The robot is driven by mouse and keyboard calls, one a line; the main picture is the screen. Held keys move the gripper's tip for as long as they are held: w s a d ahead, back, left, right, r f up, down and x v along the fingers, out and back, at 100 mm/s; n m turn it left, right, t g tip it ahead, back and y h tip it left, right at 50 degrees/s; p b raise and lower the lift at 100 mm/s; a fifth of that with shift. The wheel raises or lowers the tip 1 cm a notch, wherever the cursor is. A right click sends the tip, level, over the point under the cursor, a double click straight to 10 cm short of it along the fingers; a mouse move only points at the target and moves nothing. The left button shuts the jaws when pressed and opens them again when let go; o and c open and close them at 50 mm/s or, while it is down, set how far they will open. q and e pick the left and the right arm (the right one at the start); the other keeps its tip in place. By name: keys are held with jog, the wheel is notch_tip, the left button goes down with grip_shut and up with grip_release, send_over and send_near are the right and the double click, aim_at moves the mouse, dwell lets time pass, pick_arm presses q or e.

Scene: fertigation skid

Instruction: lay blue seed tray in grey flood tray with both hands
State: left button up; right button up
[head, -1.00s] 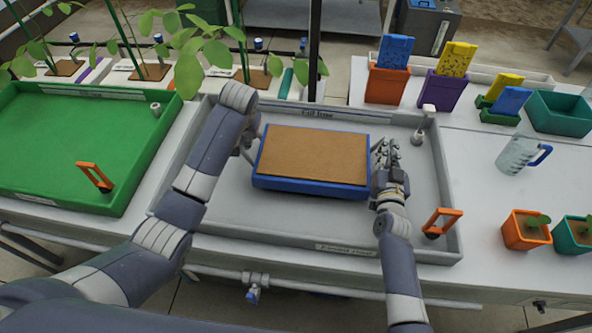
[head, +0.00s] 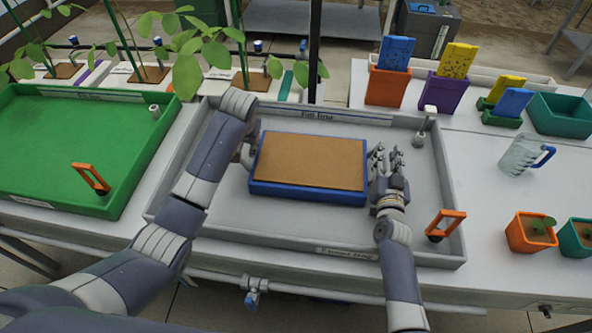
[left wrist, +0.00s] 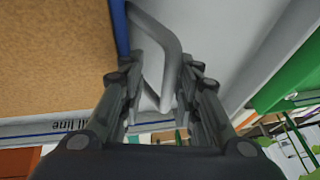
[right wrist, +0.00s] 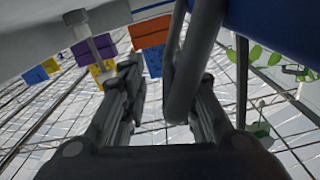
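The blue seed tray (head: 305,194), filled flat with brown soil, lies level inside the grey flood tray (head: 300,232) and appears to rest on its floor. My left gripper (head: 246,155) is at the seed tray's left end, mostly hidden by my forearm. In the left wrist view the grey handle (left wrist: 168,60) stands between its spread fingers (left wrist: 163,95). My right gripper (head: 384,160) is at the right end, its fingers spread. In the right wrist view the other handle (right wrist: 190,70) passes between the fingers (right wrist: 165,85), with a gap on one side.
A green tray (head: 70,150) stands at the left. Orange handles (head: 445,225) rise at the trays' front corners. A clear jug (head: 522,155), orange pot (head: 530,232) and several coloured containers stand on the right. Seedlings (head: 190,65) grow behind. The flood tray's front floor is clear.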

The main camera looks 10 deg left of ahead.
pick_arm(q)
jog(key=shift+o, duration=0.6)
jog(key=o, duration=0.7)
jog(key=shift+r, duration=0.1)
jog(key=v, duration=1.2)
pick_arm(e)
jog(key=shift+o, duration=0.2)
jog(key=o, duration=0.7)
jog(key=shift+o, duration=0.2)
